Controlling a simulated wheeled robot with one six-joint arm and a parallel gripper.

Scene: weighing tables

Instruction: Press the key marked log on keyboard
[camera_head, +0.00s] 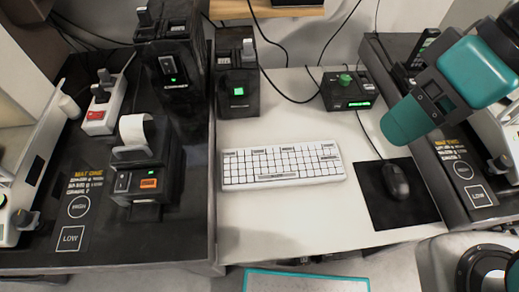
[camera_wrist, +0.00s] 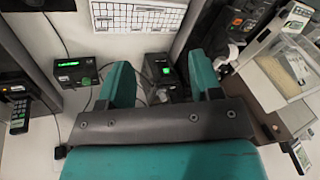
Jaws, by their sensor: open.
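A white keyboard (camera_head: 281,166) lies on the white middle table, left of the mouse mat. A few of its wider keys carry dark labels, too small to read, so I cannot tell which key is marked log. In the wrist view the keyboard (camera_wrist: 138,17) shows at the top, cut off by the frame edge. My gripper (camera_head: 397,124) is raised above the right part of the table, right of the keyboard and apart from it. In the wrist view its two teal fingers (camera_wrist: 160,75) are spread, with nothing between them.
A black mouse (camera_head: 396,181) lies on a dark mat (camera_head: 378,212). A black box with a green knob (camera_head: 347,92) and a box with a green-lit button (camera_head: 238,92) stand behind the keyboard. A black table with a printer (camera_head: 145,166) is at left. Table space before the keyboard is clear.

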